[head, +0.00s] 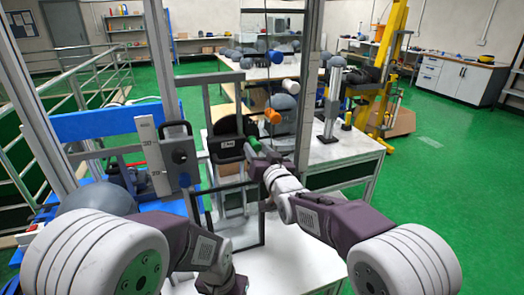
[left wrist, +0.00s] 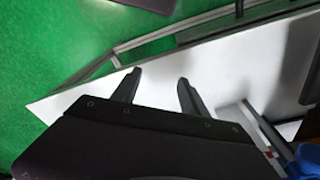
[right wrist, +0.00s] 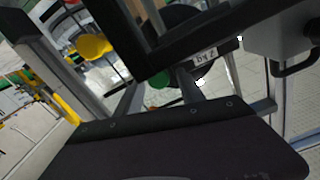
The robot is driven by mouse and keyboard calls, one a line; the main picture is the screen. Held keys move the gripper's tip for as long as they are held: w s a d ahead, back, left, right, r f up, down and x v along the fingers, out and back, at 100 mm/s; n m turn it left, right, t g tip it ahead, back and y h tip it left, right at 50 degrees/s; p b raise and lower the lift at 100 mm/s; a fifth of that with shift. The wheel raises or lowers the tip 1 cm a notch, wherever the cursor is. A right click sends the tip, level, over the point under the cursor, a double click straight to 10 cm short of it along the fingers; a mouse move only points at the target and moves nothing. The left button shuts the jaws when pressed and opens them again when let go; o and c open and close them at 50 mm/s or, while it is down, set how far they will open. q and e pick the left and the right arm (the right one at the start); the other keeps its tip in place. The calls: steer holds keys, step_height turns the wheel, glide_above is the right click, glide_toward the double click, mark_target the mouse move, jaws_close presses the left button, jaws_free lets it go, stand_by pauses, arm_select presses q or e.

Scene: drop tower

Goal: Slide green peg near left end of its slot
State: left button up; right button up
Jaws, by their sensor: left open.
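The green peg (head: 254,143) sticks out at the lower end of a column of coloured pegs in the head view. My right gripper (head: 262,158) is close to it, just below and in front. In the right wrist view the green peg (right wrist: 159,81) shows between the two open fingertips, with space visible on both sides; contact cannot be seen. The peg's slot is not clear in any view. My left gripper (left wrist: 160,78) is open and empty over the white tabletop (left wrist: 235,70), low and away from the pegs.
Above the green peg are an orange peg (head: 272,116), a white peg (head: 291,86) and a blue peg (head: 275,57). A black 2 kg weight (head: 228,128) is left of the green peg. A dark frame (right wrist: 150,62) crosses close above my right fingers.

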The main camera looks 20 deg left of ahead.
arm_select(q)
steer(key=shift+s+a, duration=0.1)
steer(key=shift+a, duration=0.05)
arm_select(e)
steer(key=shift+a+r, duration=0.1)
steer(key=shift+a, duration=0.05)
steer(key=shift+d, duration=0.2)
arm_select(q)
steer(key=shift+f, duration=0.1)
arm_select(e)
steer(key=shift+s+d, duration=0.2)
steer(key=shift+s, duration=0.15)
arm_select(q)
steer(key=shift+f+b, duration=0.3)
steer(key=shift+b, duration=0.1)
arm_select(e)
steer(key=v, duration=0.8)
steer(key=shift+s, duration=0.1)
